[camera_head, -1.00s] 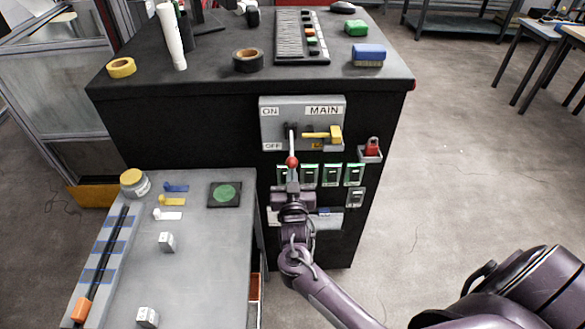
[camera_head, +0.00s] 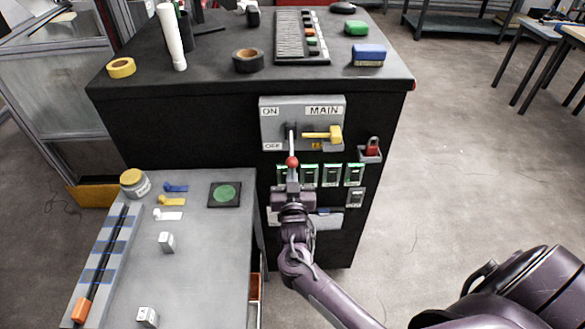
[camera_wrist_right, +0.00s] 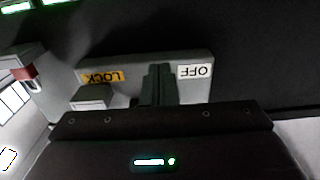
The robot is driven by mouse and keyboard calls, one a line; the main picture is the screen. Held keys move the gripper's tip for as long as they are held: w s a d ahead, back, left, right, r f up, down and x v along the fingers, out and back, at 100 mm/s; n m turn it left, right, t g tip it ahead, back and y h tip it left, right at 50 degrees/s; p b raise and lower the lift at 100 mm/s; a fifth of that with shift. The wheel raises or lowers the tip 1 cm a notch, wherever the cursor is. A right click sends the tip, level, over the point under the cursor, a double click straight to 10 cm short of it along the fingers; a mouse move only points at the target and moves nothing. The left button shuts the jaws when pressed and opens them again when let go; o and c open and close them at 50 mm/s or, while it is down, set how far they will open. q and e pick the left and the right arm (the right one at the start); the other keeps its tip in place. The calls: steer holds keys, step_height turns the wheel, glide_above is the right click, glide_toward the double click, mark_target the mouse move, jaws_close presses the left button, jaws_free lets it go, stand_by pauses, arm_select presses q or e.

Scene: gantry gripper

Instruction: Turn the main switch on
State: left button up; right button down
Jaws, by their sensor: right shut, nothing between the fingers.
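The main switch panel (camera_head: 271,120) is a light grey plate marked ON, MAIN and OFF on the front of the dark cabinet. Its lever, with a red knob (camera_head: 292,162), hangs down beside the OFF label. A yellow handle (camera_head: 322,134) sticks out to the right of the lever. My right gripper (camera_head: 291,186) is shut and empty just below the knob; I cannot tell whether it touches it. My left gripper is out of view.
A red padlock (camera_head: 372,147) sits in a holder right of the panel. Several green-lit switches (camera_head: 332,174) lie below it, close to my right gripper. A grey side table (camera_head: 205,270) with small parts stands left of my right arm.

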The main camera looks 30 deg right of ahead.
stand_by(0.4)
step_height(320, 180, up, 8)
steer(key=p, duration=0.7)
steer(key=shift+r+p, duration=0.25)
steer(key=shift+p, duration=0.1)
steer(key=shift+f, duration=0.1)
steer(key=shift+s+a+f, duration=0.15)
steer(key=shift+s+f, duration=0.1)
steer(key=shift+s, duration=0.05)
steer(key=shift+s+a+f, duration=0.35)
steer(key=shift+s+f, duration=0.05)
steer(key=shift+s, duration=0.25)
steer(key=p, duration=0.3)
glide_toward(291, 149)
steer(key=shift+v, duration=0.95)
steer(key=shift+f, duration=0.1)
